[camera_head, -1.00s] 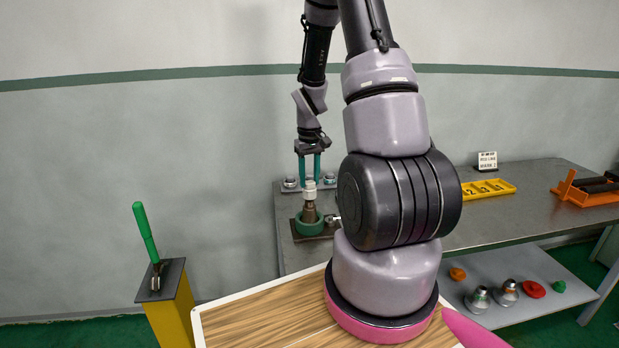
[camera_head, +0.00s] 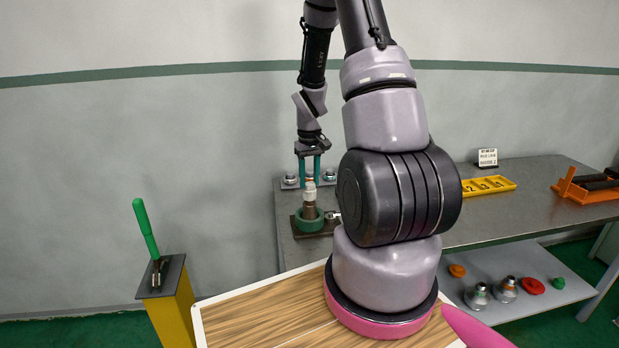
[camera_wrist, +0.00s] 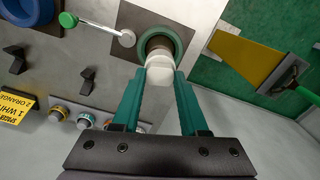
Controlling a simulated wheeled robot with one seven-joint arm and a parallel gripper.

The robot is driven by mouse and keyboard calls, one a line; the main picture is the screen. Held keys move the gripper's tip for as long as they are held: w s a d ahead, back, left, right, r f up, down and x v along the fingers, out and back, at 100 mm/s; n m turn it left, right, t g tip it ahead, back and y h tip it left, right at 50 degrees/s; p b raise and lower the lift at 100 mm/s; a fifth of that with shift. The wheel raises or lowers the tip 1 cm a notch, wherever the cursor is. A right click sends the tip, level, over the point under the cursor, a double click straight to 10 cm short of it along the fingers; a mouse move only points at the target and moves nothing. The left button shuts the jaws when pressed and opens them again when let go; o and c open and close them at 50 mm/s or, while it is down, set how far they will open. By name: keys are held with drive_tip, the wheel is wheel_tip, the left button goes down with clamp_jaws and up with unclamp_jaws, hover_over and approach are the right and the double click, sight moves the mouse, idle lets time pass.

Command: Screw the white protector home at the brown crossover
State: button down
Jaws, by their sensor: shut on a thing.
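The white protector (camera_head: 310,195) sits at the top of the brown crossover (camera_head: 309,212), upright in the green ring-shaped vise (camera_head: 310,223) on the bench. My gripper (camera_head: 310,177) is above it, pointing down, with its teal fingers on either side of the protector. In the wrist view, my gripper (camera_wrist: 160,78) is shut on the white protector (camera_wrist: 159,68), with a fingertip at each side. The brown crossover (camera_wrist: 158,46) shows just beyond it inside the green vise (camera_wrist: 177,34). The thread between protector and crossover is hidden, so I cannot tell how deep it sits.
Fittings on a plate (camera_wrist: 86,121) stand close to the fingers. The vise handle (camera_wrist: 97,27) sticks out beside the vise. A yellow stand (camera_head: 170,312) with a green lever is at left. A yellow tray (camera_head: 488,186) and an orange rack (camera_head: 586,187) are farther right on the bench.

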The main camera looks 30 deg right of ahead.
drive_tip(key=shift+f, duration=0.85)
idle(0.6)
drive_tip(key=shift+c, duration=1.8)
unclamp_jaws()
drive_tip(key=shift+r, duration=0.1)
wheel_tip(320, 180, up, 11)
wheel_tip(320, 180, up, 7)
drive_tip(key=t, duration=0.1)
hover_over(309, 184)
drive_tip(key=s+a, duration=0.1)
drive_tip(key=a, duration=0.1)
drive_tip(key=s+a+r+m+t, duration=0.2)
drive_tip(key=s+a+r, duration=0.25)
drive_tip(key=r, duration=0.45)
drive_tip(key=s+a+r+m+t+y, duration=0.1)
drive_tip(key=s+a+r+t, duration=0.1)
drive_tip(key=s, duration=0.5)
drive_tip(key=s+a+r+m+t+y, duration=0.1)
drive_tip(key=s+a+r+t, duration=0.1)
drive_tip(key=s+a+r, duration=0.2)
drive_tip(key=s+r, duration=0.3)
drive_tip(key=shift+a, duration=0.3)
